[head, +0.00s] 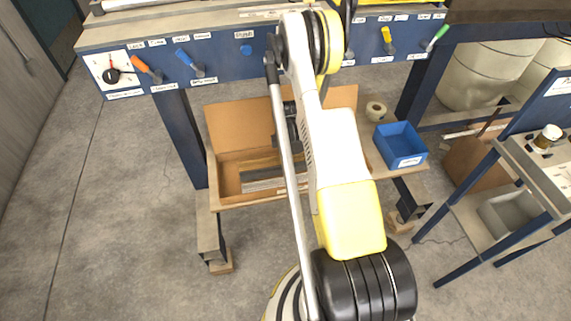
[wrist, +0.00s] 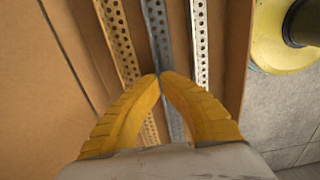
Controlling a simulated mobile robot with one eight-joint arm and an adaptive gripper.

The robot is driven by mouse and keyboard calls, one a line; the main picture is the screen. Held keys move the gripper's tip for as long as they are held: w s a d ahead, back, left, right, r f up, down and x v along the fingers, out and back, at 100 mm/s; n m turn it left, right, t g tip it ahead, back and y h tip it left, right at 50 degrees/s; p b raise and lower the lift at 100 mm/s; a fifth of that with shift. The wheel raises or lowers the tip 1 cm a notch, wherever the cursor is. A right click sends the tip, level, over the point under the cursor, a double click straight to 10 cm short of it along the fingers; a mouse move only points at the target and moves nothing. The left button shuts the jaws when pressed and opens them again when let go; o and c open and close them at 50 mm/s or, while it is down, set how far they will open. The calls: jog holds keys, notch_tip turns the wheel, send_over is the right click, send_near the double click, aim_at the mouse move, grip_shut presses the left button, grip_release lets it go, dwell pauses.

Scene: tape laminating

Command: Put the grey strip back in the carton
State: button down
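The open cardboard carton (head: 230,160) stands on a low shelf under the bench, partly behind my arm, with long grey strips (head: 262,181) in it. In the wrist view, several perforated strips run lengthwise between the carton's brown walls (wrist: 232,60). The grey strip (wrist: 157,28) is the middle one, between a tan-looking strip (wrist: 122,45) and a brighter strip (wrist: 200,45). My gripper (wrist: 158,76) has its yellow fingertips brought together on the grey strip, which runs on between the fingers. The strip's underside is hidden, so I cannot tell whether it rests on the carton floor.
A blue bin (head: 400,146) and a tape roll (head: 376,110) stand on the shelf right of the carton. A yellow round object (wrist: 275,40) lies just outside the carton's right wall in the wrist view.

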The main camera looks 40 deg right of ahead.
jog(key=shift+f, duration=0.3)
dwell(0.5)
jog(key=c, duration=1.5)
grip_release()
jog(key=shift+c, duration=0.2)
jog(key=shift+r, duration=0.15)
jog(key=shift+r+p, duration=1.5)
jog(key=shift+r, duration=1.4)
